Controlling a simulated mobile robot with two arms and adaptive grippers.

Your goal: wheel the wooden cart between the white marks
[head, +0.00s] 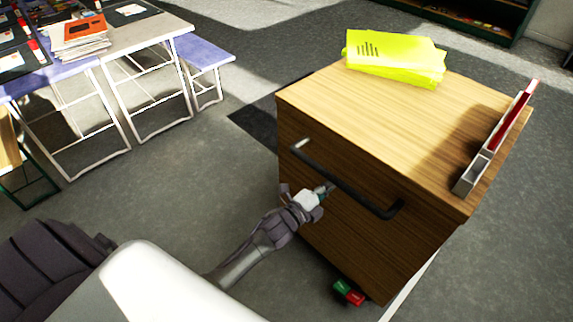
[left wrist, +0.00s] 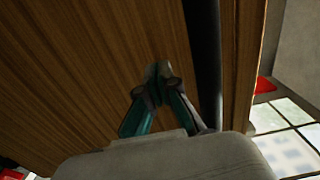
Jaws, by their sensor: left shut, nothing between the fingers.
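The wooden cart (head: 340,225) stands on the grey floor at the right of the head view, with a dark bar handle (head: 345,182) across its near face. My left gripper (head: 326,189) is shut and empty, close to the middle of this handle. In the left wrist view the closed fingertips (left wrist: 158,72) point at the wood face (left wrist: 85,75). The handle (left wrist: 204,55) runs just right of them, not between them; I cannot tell whether they touch it. One white mark (head: 408,287) shows as a strip on the floor right of the cart.
Yellow folders (head: 395,58) and a grey and red holder (head: 490,145) sit on the cart top. Small green and red items (head: 348,292) lie at its base. Tables (head: 150,30) and a purple stool (head: 208,52) stand left. Open floor (head: 185,150) lies between.

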